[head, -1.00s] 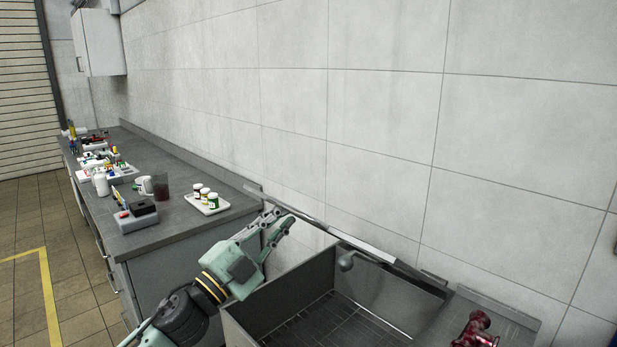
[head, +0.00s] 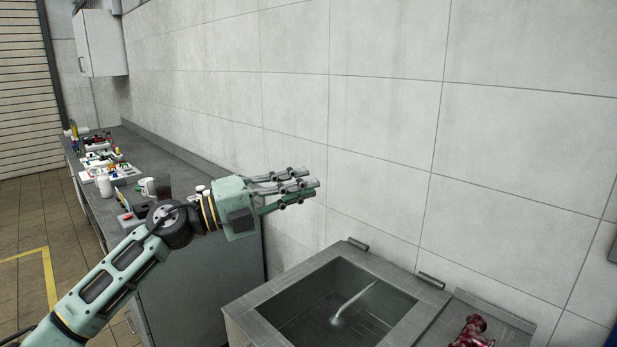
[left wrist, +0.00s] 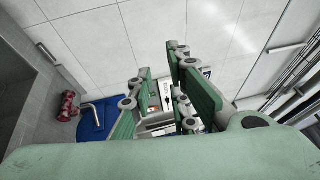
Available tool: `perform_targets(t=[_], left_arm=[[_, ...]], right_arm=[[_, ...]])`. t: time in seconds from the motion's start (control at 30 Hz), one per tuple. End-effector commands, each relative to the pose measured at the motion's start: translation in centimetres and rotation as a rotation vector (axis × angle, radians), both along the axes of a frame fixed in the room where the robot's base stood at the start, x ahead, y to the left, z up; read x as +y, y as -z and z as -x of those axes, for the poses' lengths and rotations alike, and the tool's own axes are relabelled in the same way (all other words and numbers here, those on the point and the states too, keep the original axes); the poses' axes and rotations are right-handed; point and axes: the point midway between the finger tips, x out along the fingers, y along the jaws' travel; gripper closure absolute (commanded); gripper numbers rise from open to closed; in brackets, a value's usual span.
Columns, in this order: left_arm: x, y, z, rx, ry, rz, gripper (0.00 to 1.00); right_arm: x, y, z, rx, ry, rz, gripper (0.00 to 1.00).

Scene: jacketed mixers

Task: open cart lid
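The cart (head: 243,325) stands at the bottom centre of the head view, against the wall. Its lid (head: 281,285), a grey frame around a dark glass pane, lies flat and shut over the top. A pale curved handle (head: 355,300) shows at the pane, and two hinge pieces sit at the wall-side edge. My left gripper (head: 308,188) is above and behind the lid's left part, clear of it, with fingers apart and nothing between them. Its fingers also show spread in the left wrist view (left wrist: 158,78). My right gripper is in neither view.
A long counter (head: 140,180) runs along the wall on the left, with bottles, a mug and small coloured items. A red fitting (head: 470,332) is at the cart's right. In the left wrist view a blue object (left wrist: 100,117) is beside it.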

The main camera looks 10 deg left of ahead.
Motion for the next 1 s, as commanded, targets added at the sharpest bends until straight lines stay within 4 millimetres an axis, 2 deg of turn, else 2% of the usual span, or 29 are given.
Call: perform_targets(t=[0.2, 0.47, 0.67, 1.0], left_arm=[[-1.46, -0.31, -0.96, 0.0, 0.0, 0.0, 0.83], [-1.55, -0.21, -1.01, -0.001, 0.0, -0.001, 0.83], [-1.53, -0.22, -1.0, -0.001, 0.0, -0.001, 1.0], [-1.53, -0.23, -0.99, -0.001, 0.0, -0.001, 1.0]], right_arm=[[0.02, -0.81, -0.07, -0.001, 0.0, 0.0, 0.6], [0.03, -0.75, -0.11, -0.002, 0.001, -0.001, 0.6], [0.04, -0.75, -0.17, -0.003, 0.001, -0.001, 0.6], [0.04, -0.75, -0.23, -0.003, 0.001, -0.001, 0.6]])
